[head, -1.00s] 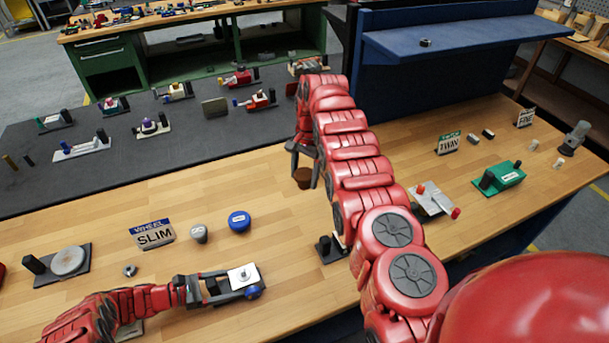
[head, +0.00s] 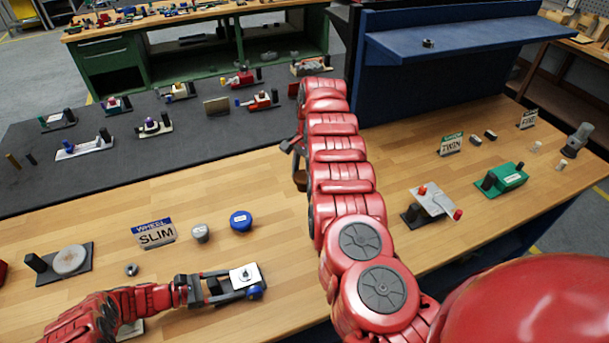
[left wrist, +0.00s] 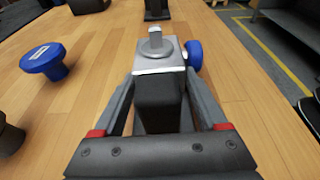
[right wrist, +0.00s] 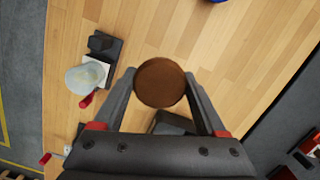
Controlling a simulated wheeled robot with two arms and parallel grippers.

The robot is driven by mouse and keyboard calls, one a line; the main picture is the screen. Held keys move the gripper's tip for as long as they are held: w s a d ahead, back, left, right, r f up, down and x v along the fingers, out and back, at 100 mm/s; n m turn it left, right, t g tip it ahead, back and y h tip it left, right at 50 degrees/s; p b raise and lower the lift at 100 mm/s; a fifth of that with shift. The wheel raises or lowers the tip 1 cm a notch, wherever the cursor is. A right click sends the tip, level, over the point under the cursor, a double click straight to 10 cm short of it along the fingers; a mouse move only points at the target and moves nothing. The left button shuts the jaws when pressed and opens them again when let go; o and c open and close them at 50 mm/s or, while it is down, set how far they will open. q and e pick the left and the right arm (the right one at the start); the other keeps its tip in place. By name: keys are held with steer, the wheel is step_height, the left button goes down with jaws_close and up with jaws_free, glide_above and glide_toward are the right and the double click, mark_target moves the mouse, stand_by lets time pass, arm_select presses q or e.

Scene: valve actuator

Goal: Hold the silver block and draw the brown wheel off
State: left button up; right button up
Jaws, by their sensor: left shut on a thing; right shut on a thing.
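The silver block (head: 246,276) is at the front left of the wooden bench, with a bare stem on top and a blue knob (left wrist: 194,55) on its side. My left gripper (head: 240,285) is shut around it; it also shows in the left wrist view (left wrist: 160,60). The brown wheel (right wrist: 160,82) is off the block, between the fingertips of my right gripper (right wrist: 160,90), which is shut on it. In the head view the wheel (head: 300,181) hangs near the back of the bench, partly hidden by my right arm.
A blue knob (head: 241,221) and a grey knob (head: 200,233) stand beside the SLIM sign (head: 156,235). A fixture with a round grey disc (head: 70,260) is at far left. A silver plate with red ends (head: 433,201) and a green block (head: 507,178) are at right.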

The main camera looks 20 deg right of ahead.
steer(key=shift+s+a+f+m, duration=0.5)
steer(key=shift+s+a+f, duration=0.1)
steer(key=shift+s+a, duration=0.15)
steer(key=s+a+f+m, duration=0.1)
steer(key=s+a+f, duration=0.3)
steer(key=s, duration=0.3)
steer(key=s+a+f+m, duration=0.2)
steer(key=s+a+f, duration=0.2)
steer(key=s, duration=0.4)
steer(key=shift+t, duration=0.3)
steer(key=shift+w+d+f, duration=0.1)
steer(key=shift+d+f, duration=0.05)
steer(key=shift+f, duration=1.5)
steer(key=shift+d+f, duration=0.1)
steer(key=shift+f, duration=1.55)
steer(key=shift+f, duration=0.6)
steer(key=o, duration=1.5)
steer(key=r, duration=0.5)
steer(key=d+r, duration=0.1)
steer(key=r, duration=0.1)
steer(key=shift+r, duration=0.25)
